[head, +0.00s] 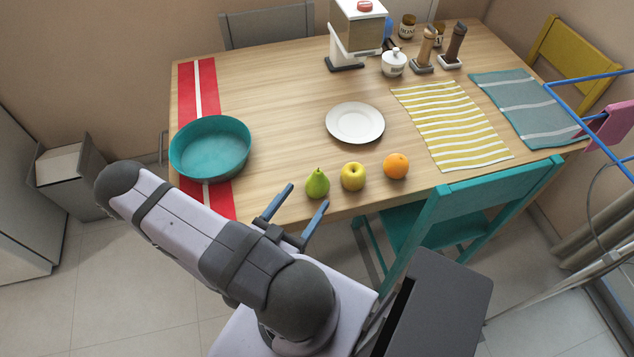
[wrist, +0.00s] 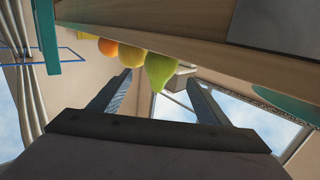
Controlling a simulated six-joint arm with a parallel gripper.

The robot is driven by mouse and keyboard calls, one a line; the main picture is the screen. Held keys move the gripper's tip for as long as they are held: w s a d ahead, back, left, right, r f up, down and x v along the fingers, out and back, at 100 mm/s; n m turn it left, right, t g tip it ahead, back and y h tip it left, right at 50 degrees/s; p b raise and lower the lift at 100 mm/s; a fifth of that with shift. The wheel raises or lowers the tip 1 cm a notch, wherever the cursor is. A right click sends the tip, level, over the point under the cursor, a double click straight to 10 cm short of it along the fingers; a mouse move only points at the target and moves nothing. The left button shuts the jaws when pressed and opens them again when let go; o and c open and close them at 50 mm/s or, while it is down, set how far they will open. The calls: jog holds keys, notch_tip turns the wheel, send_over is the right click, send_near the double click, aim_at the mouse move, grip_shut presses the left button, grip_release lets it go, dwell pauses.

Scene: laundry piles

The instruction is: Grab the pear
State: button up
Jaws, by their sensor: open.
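The green pear (head: 317,184) stands upright near the front edge of the wooden table (head: 285,115) in the head view. My gripper (head: 306,197) is open and empty, its blue-grey fingers pointing toward the table edge, just left of and in front of the pear. In the wrist view the picture is upside down. There the pear (wrist: 160,70) shows ahead, between and beyond the two open fingers of the gripper (wrist: 153,88). The fingers do not touch it.
A yellow apple (head: 353,177) and an orange (head: 396,166) sit in a row right of the pear. A teal bowl (head: 210,148) rests on a red striped runner at left. A white plate (head: 355,122) lies behind the fruit. A teal chair (head: 440,215) stands at the front edge.

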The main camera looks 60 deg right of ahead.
aim_at(312, 192)
jog(key=shift+d+f, duration=0.1)
jog(key=shift+d, duration=0.95)
jog(key=shift+d+f+p, duration=0.25)
jog(key=shift+d+p, duration=0.3)
jog(key=shift+d, duration=0.75)
jog(key=shift+d+f+p, duration=0.2)
jog(key=shift+d+p, duration=0.3)
jog(key=shift+d, duration=0.75)
jog(key=shift+c, duration=0.3)
jog(key=c, duration=1.2)
jog(key=shift+o, duration=0.2)
notch_tip(312, 192, up, 9)
jog(key=shift+s+p, duration=0.1)
jog(key=shift+p, duration=0.75)
jog(key=shift+r+p, duration=0.55)
jog(key=shift+p, duration=0.05)
